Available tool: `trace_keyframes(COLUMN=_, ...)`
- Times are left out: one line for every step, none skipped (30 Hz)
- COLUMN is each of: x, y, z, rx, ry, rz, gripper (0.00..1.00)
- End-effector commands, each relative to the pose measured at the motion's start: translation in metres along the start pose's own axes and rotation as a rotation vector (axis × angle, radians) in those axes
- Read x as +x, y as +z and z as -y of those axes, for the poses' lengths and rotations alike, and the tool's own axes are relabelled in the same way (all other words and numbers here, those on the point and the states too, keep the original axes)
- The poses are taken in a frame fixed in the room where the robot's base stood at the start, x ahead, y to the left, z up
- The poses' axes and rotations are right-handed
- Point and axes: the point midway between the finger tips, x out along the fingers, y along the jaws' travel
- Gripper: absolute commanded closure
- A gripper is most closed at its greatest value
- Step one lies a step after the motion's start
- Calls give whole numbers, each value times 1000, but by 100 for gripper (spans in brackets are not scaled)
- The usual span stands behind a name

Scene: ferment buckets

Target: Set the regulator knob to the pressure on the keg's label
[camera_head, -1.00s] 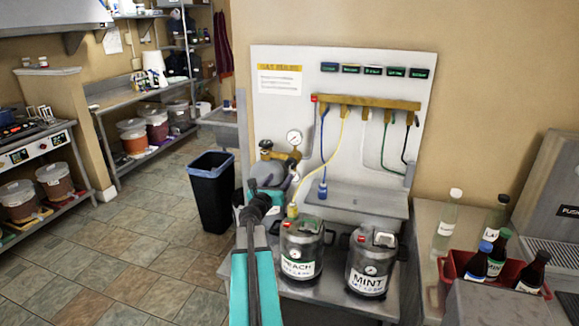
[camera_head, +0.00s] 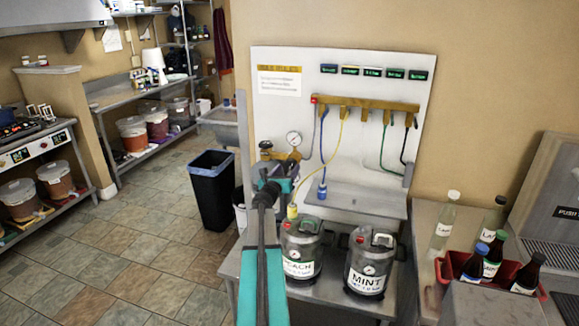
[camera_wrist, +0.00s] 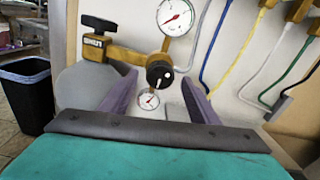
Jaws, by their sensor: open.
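The brass regulator (camera_wrist: 128,54) fills the upper middle of the wrist view. Its small black knob (camera_wrist: 158,73) faces me, between a larger gauge (camera_wrist: 175,17) above and a smaller gauge (camera_wrist: 149,101) below. My gripper (camera_wrist: 159,79) is open, its two purple fingers on either side of the knob; I cannot tell whether they touch it. In the head view my arm partly hides the regulator, but its gauge (camera_head: 294,138) shows. The PEACH keg (camera_head: 300,264) and MINT keg (camera_head: 368,282) stand upright below the board. Their smaller label print is unreadable.
A yellow hose (camera_head: 340,140) runs from the manifold (camera_head: 370,102) down to the PEACH keg. A grey cylinder (camera_wrist: 85,86) is below the regulator. A blue-lined bin (camera_head: 212,190) stands to the left. A red crate (camera_head: 452,268) with bottles is at right.

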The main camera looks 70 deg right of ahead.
Motion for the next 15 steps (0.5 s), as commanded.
trace_keyframes(x=7, y=1, z=0, rx=0, ry=0, rz=0, gripper=44)
trace_keyframes(x=9, y=1, z=0, rx=0, ry=0, rz=0, gripper=44)
trace_keyframes(x=12, y=1, z=0, rx=1, ry=0, rz=-1, gripper=44)
trace_keyframes(x=14, y=1, z=0, rx=1, ry=0, rz=-1, gripper=44)
trace_keyframes(x=16, y=1, z=0, rx=1, ry=0, rz=-1, gripper=44)
trace_keyframes(x=19, y=0, z=0, rx=1, ry=0, rz=-1, gripper=44)
trace_keyframes(x=21, y=0, z=0, rx=1, ry=0, rz=-1, gripper=44)
trace_keyframes(x=22, y=0, z=0, rx=1, ry=0, rz=-1, gripper=44)
trace_keyframes(x=24, y=0, z=0, rx=0, ry=0, rz=-1, gripper=44)
trace_keyframes(x=25, y=0, z=0, rx=0, ry=0, rz=-1, gripper=44)
trace_keyframes(x=26, y=0, z=0, rx=0, ry=0, rz=-1, gripper=44)
trace_keyframes(x=26, y=0, z=0, rx=0, ry=0, rz=-1, gripper=44)
trace_keyframes(x=27, y=0, z=0, rx=0, ry=0, rz=-1, gripper=44)
trace_keyframes(x=27, y=0, z=0, rx=0, ry=0, rz=-1, gripper=44)
trace_keyframes(x=28, y=0, z=0, rx=0, ry=0, rz=-1, gripper=44)
